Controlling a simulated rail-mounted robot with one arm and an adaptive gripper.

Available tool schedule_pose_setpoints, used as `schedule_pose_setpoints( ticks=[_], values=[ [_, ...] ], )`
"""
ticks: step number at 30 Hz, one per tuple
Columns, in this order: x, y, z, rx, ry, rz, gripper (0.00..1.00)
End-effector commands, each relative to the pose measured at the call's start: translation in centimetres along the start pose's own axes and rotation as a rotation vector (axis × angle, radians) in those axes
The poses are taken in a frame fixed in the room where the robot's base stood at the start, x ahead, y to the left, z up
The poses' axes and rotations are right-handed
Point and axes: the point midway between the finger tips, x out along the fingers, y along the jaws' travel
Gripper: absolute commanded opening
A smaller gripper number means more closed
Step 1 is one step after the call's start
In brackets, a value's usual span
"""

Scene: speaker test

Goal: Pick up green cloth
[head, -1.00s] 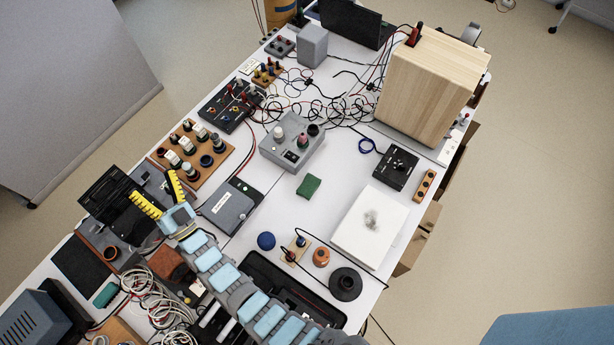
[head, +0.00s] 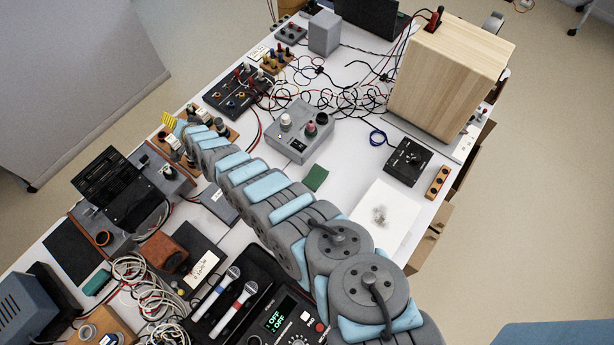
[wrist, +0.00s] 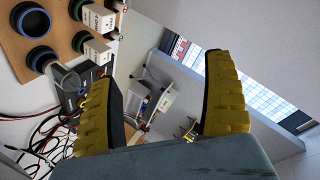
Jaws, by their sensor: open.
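The green cloth (head: 315,178) is a small dark green rectangle lying flat on the white table (head: 345,160) in the head view. My gripper (head: 170,124) is far to the left of the cloth, over the wooden board with knobs. In the wrist view my gripper (wrist: 160,95) shows two yellow fingers spread apart with nothing between them. The cloth is not visible in the wrist view.
A grey box with knobs (head: 299,131) stands behind the cloth, and a white pad (head: 384,215) lies to its right. Tangled wires (head: 330,93) and a tall wooden box (head: 449,80) stand further back. The wooden board with white-labelled parts (wrist: 25,75) is near my gripper.

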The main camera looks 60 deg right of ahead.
Motion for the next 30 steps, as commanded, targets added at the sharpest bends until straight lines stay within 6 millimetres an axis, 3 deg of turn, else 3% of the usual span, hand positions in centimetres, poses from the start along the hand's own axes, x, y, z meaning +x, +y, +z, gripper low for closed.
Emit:
schedule_pose_setpoints(
  ticks=[5, 11, 17, 22, 27, 30],
  values=[
    [-0.7, 5.0, -1.9, 0.04, -0.127, 0.135, 0.84],
    [-4.1, 11.9, -3.7, 0.092, -0.264, 0.323, 0.84],
    [-10.3, 19.7, -5.8, 0.158, -0.376, 0.545, 0.84],
    [-17.5, 26.3, -7.3, 0.231, -0.452, 0.752, 0.84],
    [-23.9, 30.7, -8.4, 0.3, -0.495, 0.913, 0.84],
    [-26.3, 32.0, -8.9, 0.327, -0.507, 0.97, 0.84]
  ],
)
